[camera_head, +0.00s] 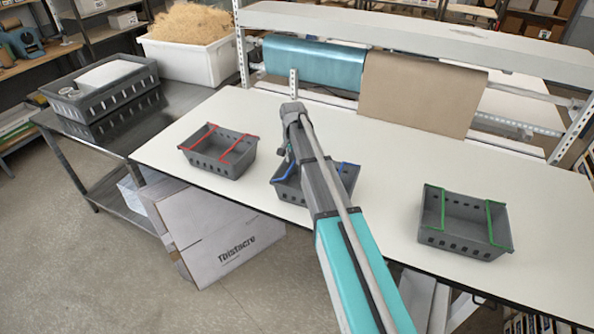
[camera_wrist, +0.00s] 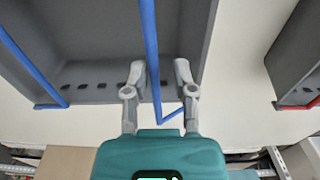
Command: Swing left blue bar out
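The grey crate with blue bars (camera_head: 348,185) stands on the white table in the middle, partly hidden behind my arm. Its left blue bar (camera_head: 284,173) shows just left of my arm in the head view. The wrist view is turned about, with the red-barred crate on its right. There, the left blue bar (camera_wrist: 151,45) runs lengthwise between my fingertips, closer to the left finger. The other blue bar (camera_wrist: 32,58) is at the far left. My gripper (camera_wrist: 160,72) is open over the crate; contact with the bar cannot be told.
A crate with red bars (camera_head: 207,165) stands to the left and a crate with green bars (camera_head: 450,236) to the right. Blue and brown paper rolls (camera_head: 415,95) hang at the back.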

